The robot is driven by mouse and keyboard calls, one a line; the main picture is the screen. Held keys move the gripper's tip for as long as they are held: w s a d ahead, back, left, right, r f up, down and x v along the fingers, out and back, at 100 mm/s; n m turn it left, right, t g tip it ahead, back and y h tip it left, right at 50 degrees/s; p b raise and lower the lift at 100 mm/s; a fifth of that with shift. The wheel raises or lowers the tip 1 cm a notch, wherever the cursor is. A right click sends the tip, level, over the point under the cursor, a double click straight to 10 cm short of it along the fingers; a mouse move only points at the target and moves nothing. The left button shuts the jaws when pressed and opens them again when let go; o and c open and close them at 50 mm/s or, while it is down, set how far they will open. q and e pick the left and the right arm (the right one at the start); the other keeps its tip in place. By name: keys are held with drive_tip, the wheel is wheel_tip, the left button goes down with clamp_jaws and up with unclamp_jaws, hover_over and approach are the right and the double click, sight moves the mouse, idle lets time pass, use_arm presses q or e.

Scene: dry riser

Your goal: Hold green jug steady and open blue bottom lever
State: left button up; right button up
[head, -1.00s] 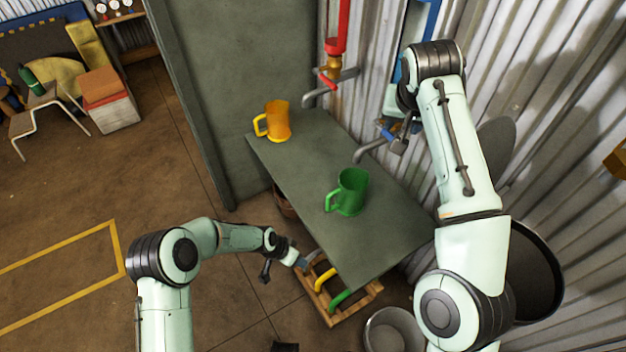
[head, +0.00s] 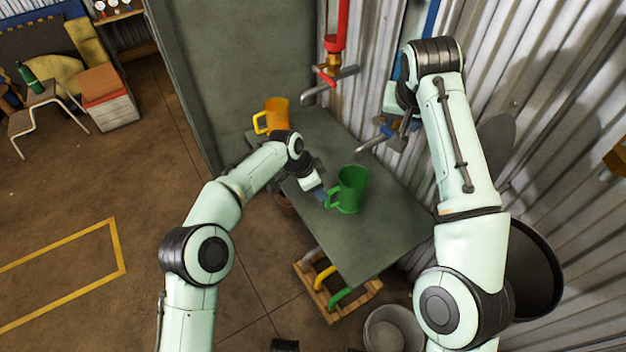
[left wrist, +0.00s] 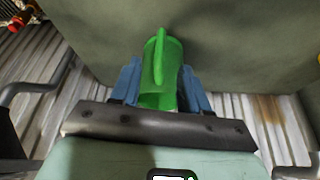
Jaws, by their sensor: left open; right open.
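The green jug (head: 350,190) stands upright on the grey table, its handle towards my left arm. My left gripper (head: 319,193) is open at the handle side. In the left wrist view the green jug (left wrist: 160,75) shows between the blue fingers of my left gripper (left wrist: 160,88), handle facing the camera; contact is not clear. The blue bottom lever (head: 386,131) is on the lower wall tap, above a grey spout (head: 372,144). My right gripper (head: 399,138) is open beside this tap, partly hidden by its own arm; I cannot tell if it touches the lever.
An orange jug (head: 275,116) stands at the table's far left, near my left forearm. A red pipe and tap (head: 328,76) hang on the corrugated wall. The table (head: 385,225) is bare right of the green jug.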

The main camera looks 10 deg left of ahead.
sight(328, 207)
use_arm(q)
drive_tip(key=x, duration=0.9)
drive_tip(key=shift+w+d, duration=0.1)
drive_tip(key=shift+c, duration=0.3)
